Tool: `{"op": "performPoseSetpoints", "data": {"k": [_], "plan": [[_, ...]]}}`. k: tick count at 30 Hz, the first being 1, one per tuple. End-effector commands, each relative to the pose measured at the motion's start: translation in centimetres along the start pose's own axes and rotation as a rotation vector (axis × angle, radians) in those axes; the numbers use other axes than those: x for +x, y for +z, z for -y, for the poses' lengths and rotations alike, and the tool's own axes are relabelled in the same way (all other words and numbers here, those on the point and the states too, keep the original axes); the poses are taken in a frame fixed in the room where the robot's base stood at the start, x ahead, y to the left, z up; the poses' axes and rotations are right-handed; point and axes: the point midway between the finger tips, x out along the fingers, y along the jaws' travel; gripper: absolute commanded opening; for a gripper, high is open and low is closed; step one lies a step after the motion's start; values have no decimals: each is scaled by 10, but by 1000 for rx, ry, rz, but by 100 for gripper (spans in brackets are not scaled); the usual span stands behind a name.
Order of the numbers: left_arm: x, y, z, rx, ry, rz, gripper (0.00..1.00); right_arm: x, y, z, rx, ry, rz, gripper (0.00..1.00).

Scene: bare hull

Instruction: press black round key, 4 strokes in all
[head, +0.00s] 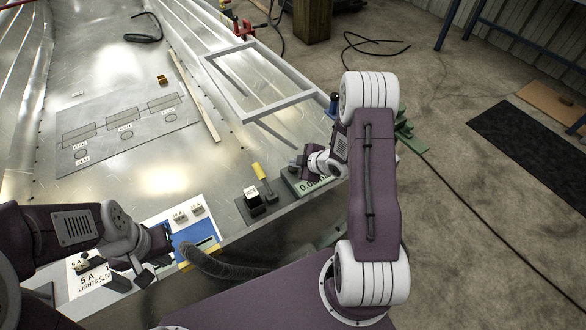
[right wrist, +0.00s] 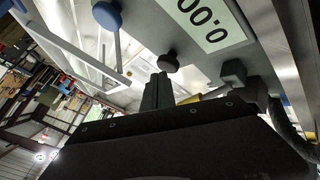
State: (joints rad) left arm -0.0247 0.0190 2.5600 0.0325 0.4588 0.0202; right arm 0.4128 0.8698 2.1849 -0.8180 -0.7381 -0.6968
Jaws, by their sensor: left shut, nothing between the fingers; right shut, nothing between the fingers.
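In the head view my right gripper (head: 296,167) is over the display box (head: 312,182), and I cannot make out the key there. My left gripper (head: 162,245) is shut and empty by a blue panel (head: 194,240).
A grey frame (head: 258,85) lies behind. The metal sheet at left has bare room.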

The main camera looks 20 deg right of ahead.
Motion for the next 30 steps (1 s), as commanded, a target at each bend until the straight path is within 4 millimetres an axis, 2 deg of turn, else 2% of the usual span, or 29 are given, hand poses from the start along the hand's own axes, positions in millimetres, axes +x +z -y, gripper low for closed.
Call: {"op": "performPoseSetpoints", "data": {"k": [30], "plan": [[8,1,0,0,0,0,0,6,4,4,0,0,0,0]]}}
